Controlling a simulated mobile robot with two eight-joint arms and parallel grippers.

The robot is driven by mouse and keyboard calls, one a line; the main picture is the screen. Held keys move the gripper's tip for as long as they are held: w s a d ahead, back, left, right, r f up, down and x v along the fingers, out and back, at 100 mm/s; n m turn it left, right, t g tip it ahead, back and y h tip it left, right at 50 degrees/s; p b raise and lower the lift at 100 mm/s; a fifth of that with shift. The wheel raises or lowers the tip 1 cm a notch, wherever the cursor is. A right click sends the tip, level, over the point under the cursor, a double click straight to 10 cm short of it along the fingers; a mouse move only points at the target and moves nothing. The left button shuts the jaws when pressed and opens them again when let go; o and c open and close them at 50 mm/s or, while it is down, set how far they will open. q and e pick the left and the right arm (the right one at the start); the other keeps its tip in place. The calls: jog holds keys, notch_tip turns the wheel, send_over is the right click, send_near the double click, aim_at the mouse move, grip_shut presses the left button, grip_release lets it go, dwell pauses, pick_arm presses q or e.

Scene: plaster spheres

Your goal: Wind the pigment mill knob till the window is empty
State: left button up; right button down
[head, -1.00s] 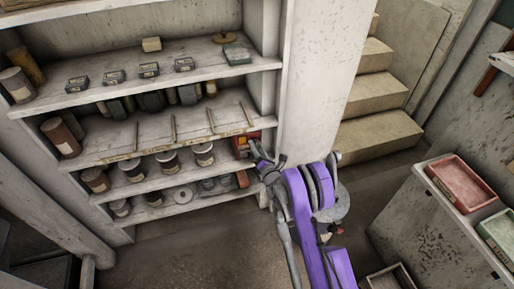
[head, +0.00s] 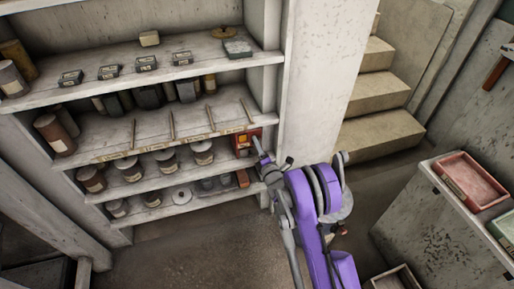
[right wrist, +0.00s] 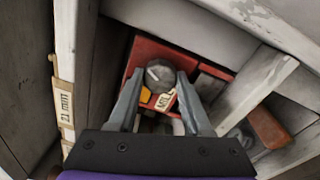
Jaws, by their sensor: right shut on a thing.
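The pigment mill is a small red box (head: 242,140) at the right end of a middle shelf. In the right wrist view, the mill (right wrist: 137,58) carries a round grey knob (right wrist: 159,74), a pale label reading MILL (right wrist: 166,99) and a yellow patch (right wrist: 145,95), which looks like its window. My right gripper (head: 257,142) reaches in front of the mill. In the right wrist view, its two fingers (right wrist: 160,82) are shut on the knob from both sides. Part of the mill is hidden behind the fingers. My left gripper is out of view.
The shelf unit (head: 200,75) holds several jars, small dark boxes and thin sticks left of the mill. A white pillar (head: 315,90) stands right of it. Beyond are stone steps (head: 385,95). A ledge with a red tray (head: 468,180) is at the right.

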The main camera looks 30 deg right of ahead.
jog(key=m+h+b, duration=0.1)
jog(key=m+b, duration=0.2)
jog(key=m, duration=1.7)
dwell(0.3)
jog(key=shift+c, duration=1.7)
grip_release()
jog(key=shift+r, duration=0.1)
jog(key=v, duration=1.1)
jog(key=shift+p, duration=0.35)
jog(key=shift+w+a, duration=0.1)
